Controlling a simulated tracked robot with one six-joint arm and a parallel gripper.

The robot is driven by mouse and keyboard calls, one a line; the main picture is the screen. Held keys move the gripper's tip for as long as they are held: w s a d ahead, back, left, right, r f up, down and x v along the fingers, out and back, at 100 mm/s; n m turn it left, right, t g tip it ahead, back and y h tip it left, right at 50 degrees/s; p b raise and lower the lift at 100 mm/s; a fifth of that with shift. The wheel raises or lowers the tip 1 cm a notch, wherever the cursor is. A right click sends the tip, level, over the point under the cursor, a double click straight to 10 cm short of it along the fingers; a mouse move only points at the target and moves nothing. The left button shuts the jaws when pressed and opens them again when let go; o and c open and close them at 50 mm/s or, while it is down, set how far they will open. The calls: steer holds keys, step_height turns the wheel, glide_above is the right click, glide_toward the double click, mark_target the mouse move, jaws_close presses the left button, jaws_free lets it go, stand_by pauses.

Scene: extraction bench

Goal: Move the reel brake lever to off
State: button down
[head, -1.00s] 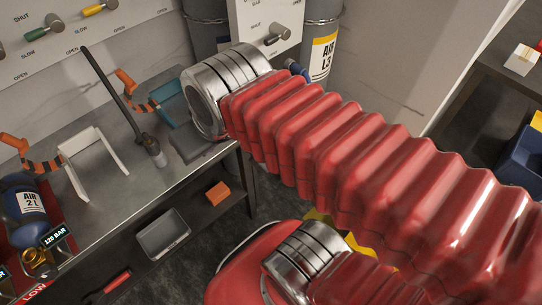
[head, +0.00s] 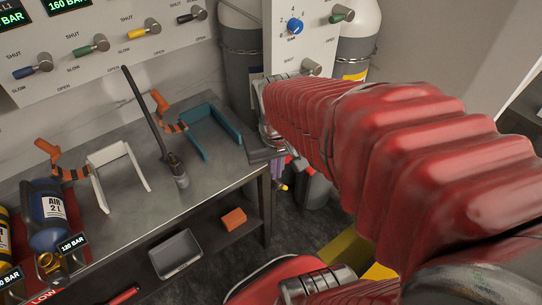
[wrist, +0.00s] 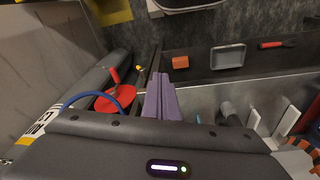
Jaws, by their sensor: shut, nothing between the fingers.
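A red disc (wrist: 122,98), which looks like the reel, shows left of my fingers in the wrist view, with a blue hose arc beside it. A short red handle (wrist: 113,73) stands up from it and may be the brake lever; its setting cannot be read. My gripper's purple fingers (wrist: 160,80) are shut and empty, to the right of the red disc and apart from it. In the head view my gripper (head: 277,177) shows only partly, low beyond the bench's right end. My red arm hides most of the area around it.
The metal bench (head: 100,220) carries a black rod (head: 145,110), a white stand (head: 120,165) and a teal bracket (head: 218,130). A grey tray (head: 175,254) and an orange block (head: 233,219) lie on the lower shelf. Grey cylinders (head: 357,45) stand behind my arm.

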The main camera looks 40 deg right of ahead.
steer(key=s+d+f+m+g, duration=0.2)
steer(key=s+d+f+m, duration=0.1)
steer(key=d+f, duration=2.25)
steer(key=s+d+f+m+t, duration=0.1)
steer(key=d+f+t, duration=0.2)
steer(key=f, duration=0.9)
steer(key=s+d+f+m+t, duration=0.1)
steer(key=d+f+t, duration=0.1)
steer(key=f, duration=1.1)
steer(key=w+a+f+t, duration=0.2)
steer(key=w+a+t, duration=0.2)
steer(key=w+t, duration=0.15)
steer(key=w+a+r+m+t+y, duration=0.1)
steer(key=w+a+r+t+y, duration=0.1)
steer(key=r+t, duration=0.5)
step_height(320, 180, up, 4)
steer(key=shift+w+r+m, duration=0.1)
steer(key=shift+w+m, duration=0.3)
steer(key=shift+w, duration=0.1)
steer(key=shift+w+a, duration=0.15)
